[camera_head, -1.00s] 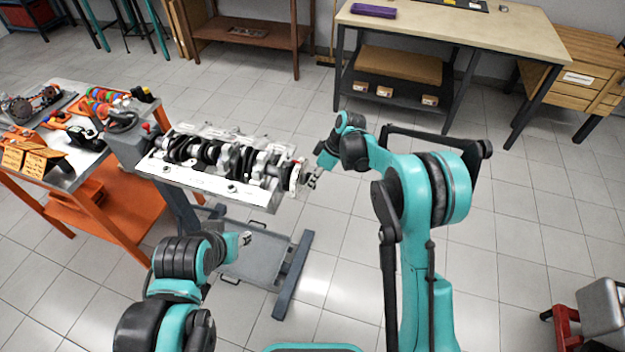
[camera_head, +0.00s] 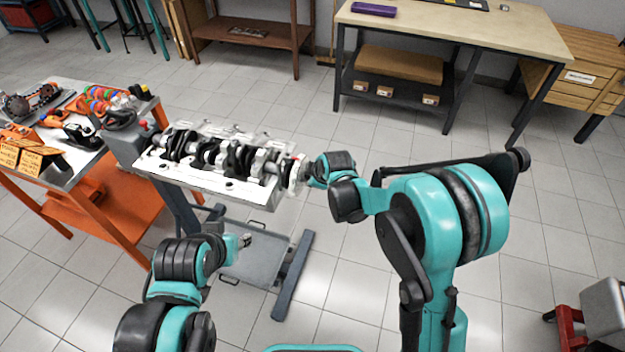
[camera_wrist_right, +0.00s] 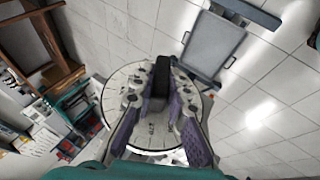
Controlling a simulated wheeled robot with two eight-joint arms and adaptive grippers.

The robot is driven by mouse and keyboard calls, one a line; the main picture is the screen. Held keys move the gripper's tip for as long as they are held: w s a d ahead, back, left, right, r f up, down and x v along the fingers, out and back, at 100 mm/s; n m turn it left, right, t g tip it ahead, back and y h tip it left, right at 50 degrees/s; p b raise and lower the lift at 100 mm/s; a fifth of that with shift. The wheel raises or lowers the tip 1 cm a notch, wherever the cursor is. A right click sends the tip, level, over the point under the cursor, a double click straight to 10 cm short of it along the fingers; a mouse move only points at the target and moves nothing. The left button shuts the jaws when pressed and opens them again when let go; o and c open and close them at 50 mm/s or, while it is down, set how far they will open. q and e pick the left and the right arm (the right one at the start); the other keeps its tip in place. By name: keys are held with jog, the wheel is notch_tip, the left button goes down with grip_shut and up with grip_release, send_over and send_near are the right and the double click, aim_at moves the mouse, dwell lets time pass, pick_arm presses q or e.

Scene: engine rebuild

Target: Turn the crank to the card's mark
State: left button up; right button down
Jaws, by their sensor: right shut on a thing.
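The crankshaft (camera_head: 215,155) lies in the pale engine block (camera_head: 205,185) on a stand. A pale graduated disc (camera_head: 293,175) sits at its right end and fills the middle of the right wrist view (camera_wrist_right: 120,88). My right gripper (camera_head: 306,174) is at this disc. In the wrist view its purple-padded fingers (camera_wrist_right: 160,105) are shut on a dark bar (camera_wrist_right: 160,74) in front of the disc's centre. The disc's marks are too small to read. My left gripper (camera_head: 245,240) hangs empty in front of the block; its jaws are too small to judge. Yellow cards (camera_head: 20,157) stand on the cart at left.
An orange cart (camera_head: 110,200) with parts and tools stands left of the block. The stand's grey tray and leg (camera_head: 292,275) are below. A workbench (camera_head: 450,30) is at the back right. The floor to the right is mostly clear.

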jog(key=shift+a, duration=0.25)
dwell(0.3)
jog(key=c, duration=1.5)
grip_release()
jog(key=shift+a, duration=0.1)
jog(key=shift+s+d+r, duration=0.1)
jog(key=shift+d+r, duration=0.1)
jog(key=v, duration=1.1)
jog(key=shift+s, duration=0.35)
jog(key=shift+r, duration=0.15)
